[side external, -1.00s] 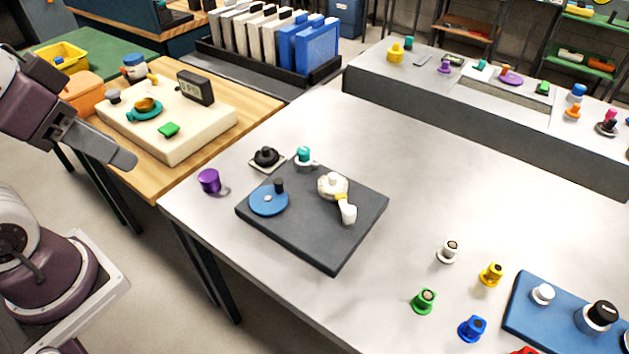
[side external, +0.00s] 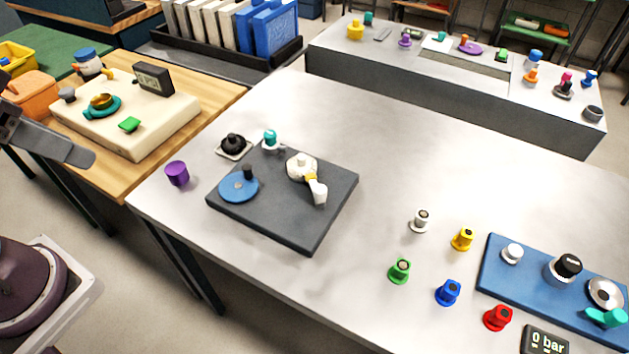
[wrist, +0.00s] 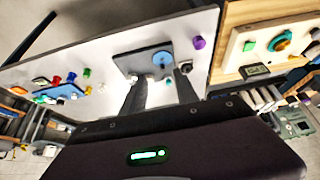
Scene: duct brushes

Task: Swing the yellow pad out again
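A small yellow piece (side external: 311,178), which may be the yellow pad, shows between a white round knob (side external: 301,166) and a white arm (side external: 318,191) on a dark grey board (side external: 275,222). The piece is too small to make out its shape. A blue disc (side external: 238,188) with a black peg sits on the same board, and it also shows in the wrist view (wrist: 162,59). My gripper (wrist: 159,75) is open and empty in the wrist view, its fingers spread apart. In the side view only part of it shows at the left edge, well away from the board.
A purple cup (side external: 177,173), a black knob (side external: 233,143) and a teal knob (side external: 270,138) stand beside the board. Several coloured pegs and a blue panel (side external: 495,270) are at the right. The metal table (side external: 400,150) is clear behind and right of the board.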

